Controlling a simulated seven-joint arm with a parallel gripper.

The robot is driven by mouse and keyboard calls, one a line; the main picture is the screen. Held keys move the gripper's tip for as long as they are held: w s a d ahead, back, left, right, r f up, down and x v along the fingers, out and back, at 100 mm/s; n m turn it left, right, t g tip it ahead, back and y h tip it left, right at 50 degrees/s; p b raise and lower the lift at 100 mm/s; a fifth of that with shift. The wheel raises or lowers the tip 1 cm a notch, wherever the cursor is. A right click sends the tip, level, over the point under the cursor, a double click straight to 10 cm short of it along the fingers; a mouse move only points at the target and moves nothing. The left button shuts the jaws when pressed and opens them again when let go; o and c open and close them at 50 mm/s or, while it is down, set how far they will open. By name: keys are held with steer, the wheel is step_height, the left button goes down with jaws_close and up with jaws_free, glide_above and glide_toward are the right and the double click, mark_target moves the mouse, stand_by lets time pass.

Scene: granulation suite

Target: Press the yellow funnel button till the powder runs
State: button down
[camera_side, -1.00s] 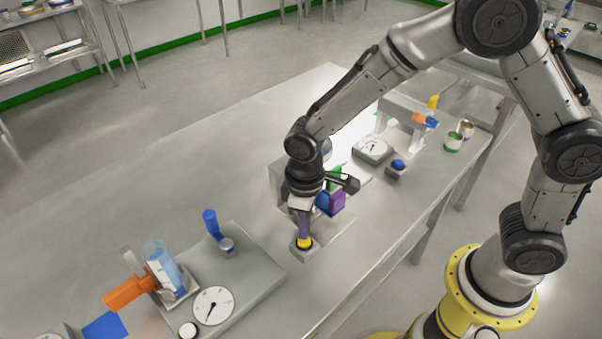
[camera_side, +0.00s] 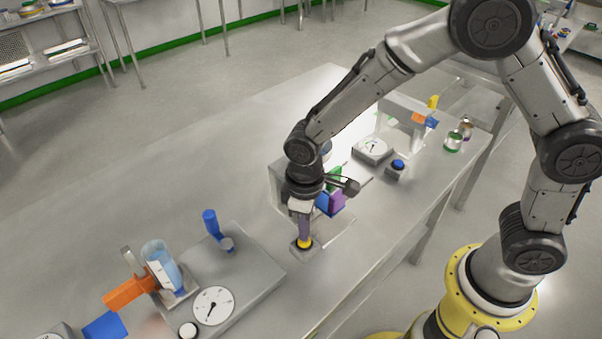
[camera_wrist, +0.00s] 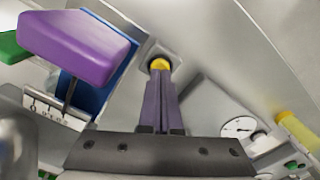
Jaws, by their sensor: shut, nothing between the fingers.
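The yellow button (camera_side: 304,243) sits on a small grey square base (camera_side: 300,252) on the steel table. It also shows in the wrist view (camera_wrist: 159,64), right at the tips of my fingers. My gripper (camera_side: 304,236) points down over the button, its purple fingers shut together with nothing between them. The fingertips (camera_wrist: 160,75) appear to touch the button's top; how far it is pressed down I cannot tell. No running powder is visible, and the funnel itself cannot be made out clearly.
A blue button (camera_side: 397,164) and another dial (camera_side: 372,149) are farther back. The table's middle left is clear.

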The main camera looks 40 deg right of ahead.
mark_target(308, 244)
steer(key=shift+f, duration=0.65)
steer(key=shift+r, duration=3.55)
steer(key=shift+w, duration=0.1)
steer(key=w+a+r+m+t+y, duration=0.1)
steer(key=w+a+m+t+y, duration=0.3)
steer(key=a+m+t, duration=0.3)
steer(key=s+d+r+m+t+h, duration=0.2)
steer(key=s+d+m+h, duration=0.1)
steer(key=s+d+m, duration=0.2)
steer(key=shift+s+d+r+m, duration=0.2)
steer(key=shift+s+d+m, duration=0.05)
steer(key=shift+d+m, duration=0.7)
